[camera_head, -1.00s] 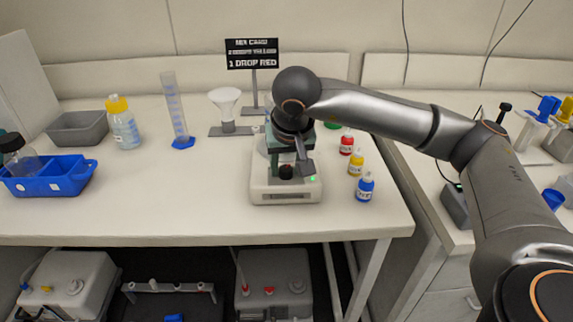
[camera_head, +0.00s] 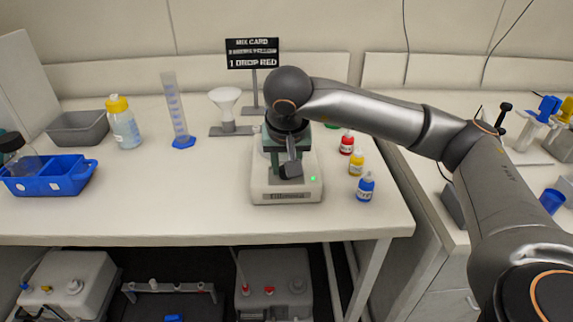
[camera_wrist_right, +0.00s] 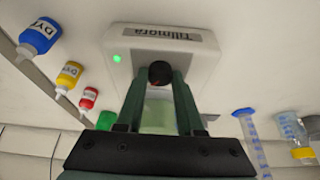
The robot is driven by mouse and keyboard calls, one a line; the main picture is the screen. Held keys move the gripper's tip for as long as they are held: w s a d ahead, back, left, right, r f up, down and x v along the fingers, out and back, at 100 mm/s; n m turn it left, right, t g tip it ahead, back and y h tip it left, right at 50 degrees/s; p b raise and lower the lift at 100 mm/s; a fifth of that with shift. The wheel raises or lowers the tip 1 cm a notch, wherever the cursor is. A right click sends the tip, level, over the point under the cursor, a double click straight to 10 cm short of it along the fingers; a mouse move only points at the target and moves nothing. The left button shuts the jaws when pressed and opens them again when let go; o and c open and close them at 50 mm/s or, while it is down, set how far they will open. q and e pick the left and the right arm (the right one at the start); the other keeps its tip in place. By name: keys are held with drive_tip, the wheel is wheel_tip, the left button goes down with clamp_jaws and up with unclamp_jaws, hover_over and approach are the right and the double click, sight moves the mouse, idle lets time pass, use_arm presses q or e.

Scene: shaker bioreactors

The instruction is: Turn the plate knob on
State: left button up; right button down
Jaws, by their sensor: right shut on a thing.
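The plate (camera_head: 287,195) is a white device with a label and a lit green light on its front, near the front of the bench. It also shows in the right wrist view (camera_wrist_right: 190,50). Its dark round knob (camera_wrist_right: 159,74) sits between the two fingertips of my right gripper (camera_wrist_right: 159,80), which is shut on it. In the head view my right gripper (camera_head: 290,170) comes down over the plate's front and hides the knob. A pale green-tinted vessel (camera_wrist_right: 158,116) shows behind the knob between the fingers. My left gripper is not in view.
Red (camera_head: 347,144), yellow (camera_head: 356,164) and blue (camera_head: 366,187) dropper bottles stand close to the plate's right. A white funnel on a stand (camera_head: 225,100), a measuring cylinder (camera_head: 176,110) and a sign (camera_head: 252,54) stand behind and left. The bench front left of the plate is clear.

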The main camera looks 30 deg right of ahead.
drive_tip(key=c, duration=0.5)
unclamp_jaws()
drive_tip(key=shift+c, duration=0.2)
drive_tip(key=p+v, duration=0.1)
drive_tip(key=v, duration=1.1)
drive_tip(key=shift+r+p, duration=0.25)
drive_tip(key=shift+p, duration=0.05)
drive_tip(key=shift+s, duration=0.1)
